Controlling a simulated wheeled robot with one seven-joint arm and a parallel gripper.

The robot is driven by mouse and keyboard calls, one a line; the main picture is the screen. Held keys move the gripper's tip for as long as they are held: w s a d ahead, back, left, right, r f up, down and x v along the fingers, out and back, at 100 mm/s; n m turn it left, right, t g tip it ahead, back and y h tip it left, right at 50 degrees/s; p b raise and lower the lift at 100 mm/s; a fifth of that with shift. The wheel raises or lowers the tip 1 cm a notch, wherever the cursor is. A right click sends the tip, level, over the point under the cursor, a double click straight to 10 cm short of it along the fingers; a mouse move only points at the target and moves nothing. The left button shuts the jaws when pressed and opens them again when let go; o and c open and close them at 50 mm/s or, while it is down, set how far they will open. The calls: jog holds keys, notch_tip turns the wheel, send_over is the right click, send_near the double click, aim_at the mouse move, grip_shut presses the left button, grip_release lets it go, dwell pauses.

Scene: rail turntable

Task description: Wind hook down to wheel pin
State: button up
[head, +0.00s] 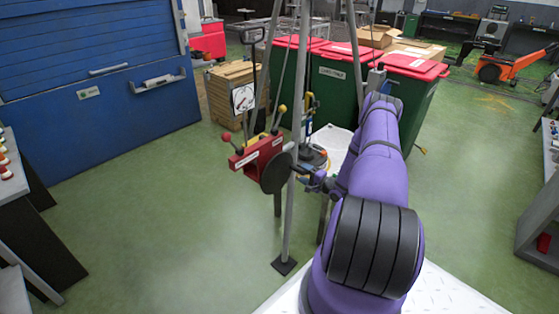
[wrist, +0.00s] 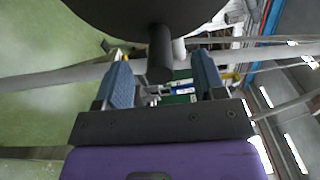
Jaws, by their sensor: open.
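A dark round crank disc (head: 277,173) is mounted beside a red box (head: 257,152) on a grey tripod. In the wrist view the disc (wrist: 145,12) fills the top, and its black handle (wrist: 160,52) sticks out between my blue fingertips. My gripper (wrist: 163,78) is open, with a gap visible on each side of the handle. In the head view my gripper (head: 316,182) is just right of the disc. A yellow and blue part (head: 309,104), perhaps the hook, hangs between the tripod legs. Below it a dark round thing (head: 314,158), perhaps the wheel, is partly hidden; I cannot make out its pin.
The tripod's front leg (head: 287,225) stands close to my gripper. Green bins with red lids (head: 338,50) and a wooden crate (head: 232,92) stand behind. The green floor at front left is clear.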

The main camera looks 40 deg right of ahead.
jog(key=shift+s+d, duration=0.2)
jog(key=shift+s, duration=2.45)
jog(key=shift+w+a+m, duration=0.1)
jog(key=shift+w+m, duration=1.25)
jog(key=shift+m, duration=4.65)
jog(key=shift+w+a+m, duration=0.1)
jog(key=shift+w+m, duration=1.2)
jog(key=shift+m, duration=4.7)
jog(key=shift+w+a+m, duration=0.1)
jog(key=shift+w+m, duration=1.25)
jog(key=shift+m, duration=4.65)
jog(key=shift+c, duration=0.5)
